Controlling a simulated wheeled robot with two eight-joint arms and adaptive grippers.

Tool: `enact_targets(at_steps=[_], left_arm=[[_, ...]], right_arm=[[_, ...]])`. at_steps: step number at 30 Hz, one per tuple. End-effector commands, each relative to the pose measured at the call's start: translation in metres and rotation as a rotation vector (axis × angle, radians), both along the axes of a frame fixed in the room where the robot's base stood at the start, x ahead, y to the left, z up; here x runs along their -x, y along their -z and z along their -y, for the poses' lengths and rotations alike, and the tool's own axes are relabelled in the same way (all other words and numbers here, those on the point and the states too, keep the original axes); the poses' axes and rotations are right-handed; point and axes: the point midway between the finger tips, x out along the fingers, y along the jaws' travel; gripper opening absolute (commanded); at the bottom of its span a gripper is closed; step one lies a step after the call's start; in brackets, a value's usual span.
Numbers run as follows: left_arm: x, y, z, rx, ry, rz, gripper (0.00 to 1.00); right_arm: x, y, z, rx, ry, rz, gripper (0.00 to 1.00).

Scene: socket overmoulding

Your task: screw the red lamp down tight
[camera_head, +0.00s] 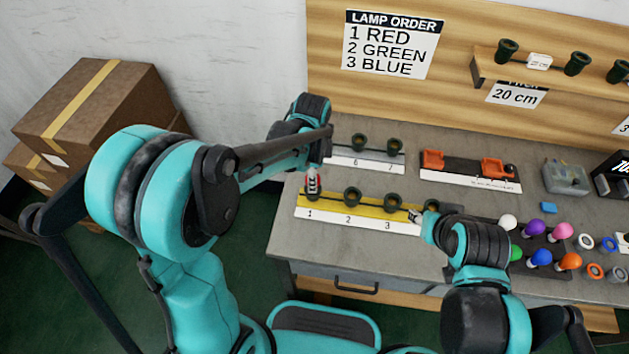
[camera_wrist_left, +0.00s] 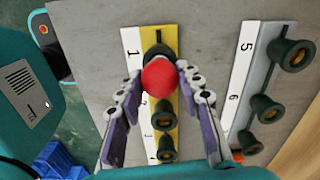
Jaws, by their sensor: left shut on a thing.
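The red lamp (camera_wrist_left: 160,77) is a round red bulb in the left wrist view, between the two fingers of my left gripper (camera_wrist_left: 158,78). In the head view my left gripper (camera_head: 313,182) points down at the socket at position 1 on the yellow strip (camera_head: 372,212), and a little red shows there. The dark socket 1 (camera_wrist_left: 158,50) is partly hidden behind the lamp, so I cannot see how deep the lamp sits. My right gripper (camera_head: 416,216) is low beside the strip's right end, near the socket there; its finger gap is too small to read.
A grey strip with dark sockets (camera_head: 376,155) lies behind the yellow strip. Orange parts (camera_head: 465,165) sit on a holder further right. Coloured bulbs (camera_head: 538,258) and rings (camera_head: 594,270) are at the right. The order sign (camera_head: 393,44) lists red, green, blue.

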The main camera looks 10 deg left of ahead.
Motion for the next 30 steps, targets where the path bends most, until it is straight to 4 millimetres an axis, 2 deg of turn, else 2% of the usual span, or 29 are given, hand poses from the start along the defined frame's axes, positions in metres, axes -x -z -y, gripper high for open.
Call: enact_targets(at_steps=[10,14,15,17,18,26,30], left_arm=[[0.0000,0.0001,0.0000,0.000,0.038,0.000,0.14],[0.0000,0.0004,0.0000,0.000,0.180,0.000,0.14],[0.0000,0.0004,0.0000,0.000,0.203,0.000,0.41],[0.0000,0.0003,0.0000,0.000,0.197,0.000,0.57],[0.0000,0.0003,0.0000,0.000,0.196,0.000,0.60],[0.0000,0.0000,0.0000,0.000,0.195,0.000,0.60],[-0.0001,-0.0094,0.0001,0.000,0.194,0.000,0.60]], right_arm=[[0.0000,0.0001,0.0000,0.000,0.000,0.000,0.40],[0.0000,0.0005,0.0000,0.000,0.000,0.000,0.40],[0.0000,0.0005,0.0000,0.000,0.000,0.000,0.40],[0.0000,0.0004,0.0000,0.000,0.000,0.000,0.40],[0.0000,0.0004,0.0000,0.000,0.000,0.000,0.40],[0.0000,0.0004,0.0000,0.000,0.000,0.000,0.40],[0.0000,0.0004,0.0000,0.000,0.000,0.000,0.40]])
